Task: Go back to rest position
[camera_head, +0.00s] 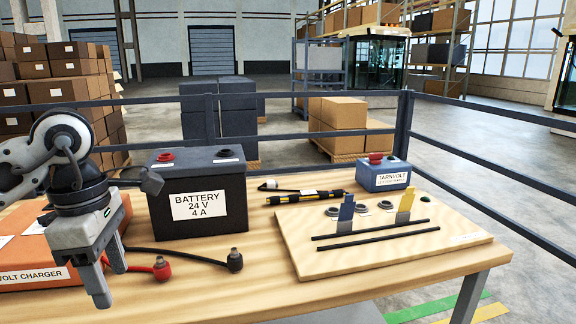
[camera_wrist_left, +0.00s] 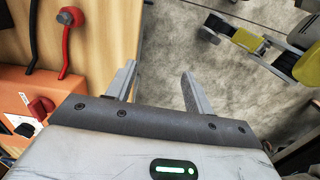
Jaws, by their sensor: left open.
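My left gripper (camera_head: 109,279) hangs at the left of the head view, fingers pointing down, in front of the orange charger. In the left wrist view its two fingers (camera_wrist_left: 158,88) stand apart with nothing between them. They are over the table's edge, with grey floor beyond. My right gripper is in neither view.
The wooden table (camera_head: 300,291) carries an orange charger (camera_head: 45,277), a black battery (camera_head: 197,192), red (camera_head: 161,267) and black (camera_head: 235,261) cable clamps, a wooden board (camera_head: 380,262) and a blue box (camera_head: 383,176). Dark railings (camera_head: 500,113) run behind.

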